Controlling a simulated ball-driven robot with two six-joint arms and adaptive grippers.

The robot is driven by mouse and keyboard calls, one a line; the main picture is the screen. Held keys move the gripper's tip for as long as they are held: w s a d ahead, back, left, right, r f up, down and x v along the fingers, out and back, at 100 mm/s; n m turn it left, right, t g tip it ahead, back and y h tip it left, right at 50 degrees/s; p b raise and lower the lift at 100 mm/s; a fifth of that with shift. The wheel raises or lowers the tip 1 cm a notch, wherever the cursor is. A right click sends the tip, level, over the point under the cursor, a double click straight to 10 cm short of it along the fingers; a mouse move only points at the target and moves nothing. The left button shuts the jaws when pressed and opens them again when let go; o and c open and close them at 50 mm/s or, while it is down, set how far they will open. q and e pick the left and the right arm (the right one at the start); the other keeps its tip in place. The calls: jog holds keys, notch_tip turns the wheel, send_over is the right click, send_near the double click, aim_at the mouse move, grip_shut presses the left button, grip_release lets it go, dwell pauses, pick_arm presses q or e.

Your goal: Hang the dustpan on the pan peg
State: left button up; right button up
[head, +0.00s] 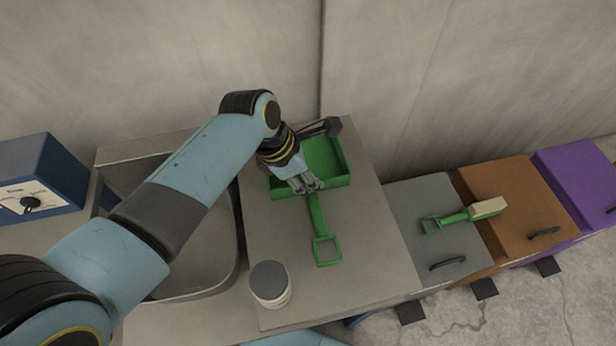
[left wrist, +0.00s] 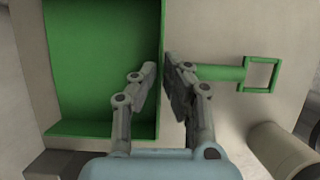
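The green dustpan (head: 325,160) lies on the grey worktop, its handle pointing toward the front and ending in a square loop. In the left wrist view the pan (left wrist: 100,65) fills the upper left, and its handle (left wrist: 225,74) runs right to the loop. My left gripper (head: 306,186) is over the place where the handle meets the pan. Its two fingers (left wrist: 160,75) stand apart, with the pan's rear wall between or below them; I cannot tell contact. The pan peg cannot be made out. My right gripper is not in view.
A green-handled brush (head: 465,215) lies across the grey and orange bins (head: 515,200) at right. A lidded white jar (head: 270,285) stands near the worktop's front. A sink (head: 205,260) is at left, with a blue box (head: 40,180) beyond it.

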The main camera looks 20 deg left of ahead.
pick_arm(q)
jog(key=o, duration=0.3)
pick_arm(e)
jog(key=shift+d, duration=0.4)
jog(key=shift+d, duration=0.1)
pick_arm(q)
jog(key=shift+f+b, duration=0.15)
jog(key=shift+b, duration=0.3)
jog(key=v, duration=0.7)
jog(key=s+v, duration=0.1)
jog(key=v, duration=0.3)
jog(key=shift+s+a+f, duration=0.1)
jog(key=shift+a+f, duration=0.15)
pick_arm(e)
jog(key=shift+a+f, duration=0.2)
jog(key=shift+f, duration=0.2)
